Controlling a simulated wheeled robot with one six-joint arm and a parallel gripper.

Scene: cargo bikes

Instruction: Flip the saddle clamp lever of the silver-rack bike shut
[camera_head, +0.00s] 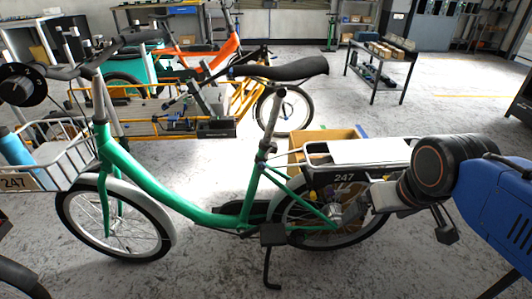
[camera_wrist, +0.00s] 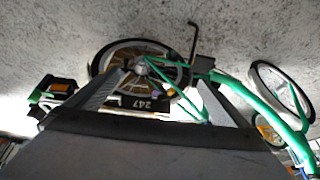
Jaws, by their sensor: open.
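The green bike numbered 247 (camera_head: 170,197) stands side-on in the head view, with a pale silver rack (camera_head: 365,152) over its rear wheel. Its black saddle (camera_head: 283,69) sits on a silver seat post (camera_head: 275,115). The saddle clamp (camera_head: 266,147) is at the foot of the post; its lever is too small to make out. My gripper is at the right, by the rear of the rack, well apart from the clamp. In the wrist view my gripper (camera_wrist: 158,74) is open and empty, with the rear wheel (camera_wrist: 143,62) and the 247 plate beyond its fingers.
A front basket (camera_head: 45,165) holds a blue bottle (camera_head: 14,146). An orange bike (camera_head: 205,55) and yellow-framed cargo bike stand behind. A cardboard-coloured box (camera_head: 310,140) is beyond the rear wheel. A cart (camera_head: 385,55) stands at the back.

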